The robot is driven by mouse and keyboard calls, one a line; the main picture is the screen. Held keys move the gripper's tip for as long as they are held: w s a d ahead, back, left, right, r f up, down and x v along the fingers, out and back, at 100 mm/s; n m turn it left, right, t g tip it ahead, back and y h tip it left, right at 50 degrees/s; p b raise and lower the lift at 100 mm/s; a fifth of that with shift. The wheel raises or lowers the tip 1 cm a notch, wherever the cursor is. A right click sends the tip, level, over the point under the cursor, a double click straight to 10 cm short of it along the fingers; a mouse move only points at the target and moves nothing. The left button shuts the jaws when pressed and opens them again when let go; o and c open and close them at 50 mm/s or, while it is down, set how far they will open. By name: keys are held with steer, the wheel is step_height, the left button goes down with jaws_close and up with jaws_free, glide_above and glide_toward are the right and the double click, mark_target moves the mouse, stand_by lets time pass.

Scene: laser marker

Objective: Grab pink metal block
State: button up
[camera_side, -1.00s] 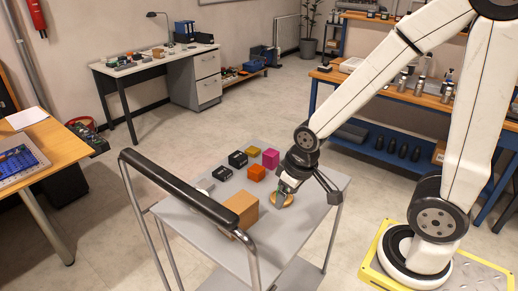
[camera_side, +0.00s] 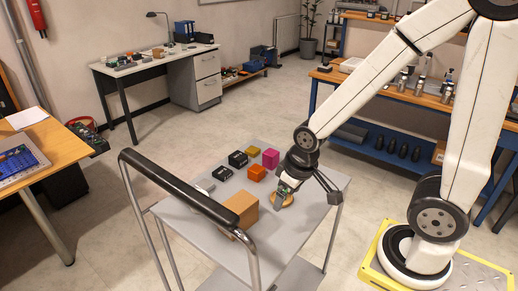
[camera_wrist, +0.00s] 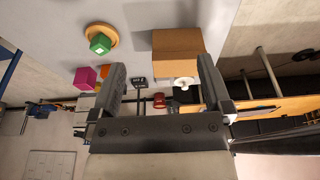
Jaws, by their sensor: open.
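The pink metal block (camera_side: 270,157) stands on the grey cart top, toward its far right edge. It also shows in the wrist view (camera_wrist: 85,77), left of my left finger. My gripper (camera_side: 280,199) is over the near right part of the cart, beside the round wooden disc and nearer the camera than the pink block. In the wrist view my gripper (camera_wrist: 161,63) has its fingers wide apart with nothing held between them.
An orange block (camera_side: 256,173) stands close to the pink one, with a yellow block (camera_side: 253,151) behind. Two black blocks (camera_side: 238,159) lie left. A cardboard box (camera_side: 241,207) stands near the cart's handle (camera_side: 180,188). A green block (camera_wrist: 100,43) sits on the wooden disc (camera_wrist: 115,36).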

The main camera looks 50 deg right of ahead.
steer(key=m+g, duration=0.2)
steer(key=m, duration=1.2)
glide_toward(270, 152)
steer(key=a, duration=0.2)
steer(key=s+a+f, duration=0.1)
steer(key=a, duration=0.2)
steer(key=a+f, duration=0.1)
steer(key=a, duration=0.1)
steer(key=shift+s+a, duration=0.3)
steer(key=shift+s, duration=0.1)
steer(key=d+f+m, duration=0.1)
steer(key=d, duration=0.1)
steer(key=w+d+f+m, duration=0.1)
steer(key=d, duration=0.2)
steer(key=w+d+f+m, duration=0.1)
steer(key=d+m, duration=0.1)
steer(key=shift+w+d+f+g, duration=0.1)
steer(key=shift+d+f+g, duration=0.15)
steer(key=shift+d+g, duration=0.05)
steer(key=shift+f, duration=0.15)
steer(key=shift+f, duration=1.2)
steer(key=shift+f, duration=0.1)
